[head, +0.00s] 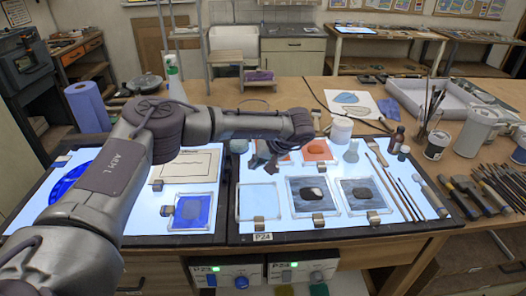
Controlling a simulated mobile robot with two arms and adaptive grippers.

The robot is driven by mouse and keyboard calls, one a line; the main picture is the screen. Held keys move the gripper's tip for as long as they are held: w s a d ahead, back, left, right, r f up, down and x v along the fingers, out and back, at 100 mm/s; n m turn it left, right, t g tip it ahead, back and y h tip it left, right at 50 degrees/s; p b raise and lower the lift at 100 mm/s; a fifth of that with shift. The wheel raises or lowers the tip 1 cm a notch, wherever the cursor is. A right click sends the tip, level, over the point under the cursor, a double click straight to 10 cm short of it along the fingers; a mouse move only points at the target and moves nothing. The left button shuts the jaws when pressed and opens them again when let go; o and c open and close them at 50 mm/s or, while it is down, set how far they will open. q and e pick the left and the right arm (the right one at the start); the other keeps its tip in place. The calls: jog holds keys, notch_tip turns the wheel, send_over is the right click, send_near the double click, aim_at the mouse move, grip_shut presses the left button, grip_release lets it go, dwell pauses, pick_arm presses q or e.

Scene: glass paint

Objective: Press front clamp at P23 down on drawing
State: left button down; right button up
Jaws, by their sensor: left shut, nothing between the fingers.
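The drawing (190,165), a pale sheet with dark lines, lies on the lit left panel, partly behind my left arm. A small metal clamp (158,185) sits at its front left edge; whether it is raised or pressed down is too small to tell. Another small clamp (168,211) is beside a blue glass pane (195,212) in front of the drawing. My left gripper (264,162) is shut and empty, pointing down over the back of the right panel, to the right of the drawing and apart from it. My right gripper is out of view.
The right panel, labelled P24 (263,237), bears framed panes, several front clamps (318,220) and brushes (398,185). A P23 label (203,269) is on a control box below. Jars and tools crowd the right; a blue roll (87,107) stands left.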

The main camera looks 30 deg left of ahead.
aim_at(227, 170)
pick_arm(q)
jog(key=shift+x, duration=1)
jog(key=shift+s+a+r+p, duration=0.1)
jog(key=shift+s+a+p, duration=0.2)
jog(key=shift+a+p, duration=0.25)
jog(key=shift+s+a+r+p, duration=0.1)
jog(key=shift+s+a+p, duration=0.3)
jog(key=shift+a, duration=0.15)
jog(key=shift+s+a, duration=0.2)
jog(key=shift+a, duration=0.1)
jog(key=shift+s+a+f, duration=0.1)
jog(key=shift+s+a, duration=0.1)
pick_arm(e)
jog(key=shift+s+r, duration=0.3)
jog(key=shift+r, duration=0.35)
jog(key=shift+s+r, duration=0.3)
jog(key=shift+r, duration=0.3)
pick_arm(q)
jog(key=shift+w, duration=0.1)
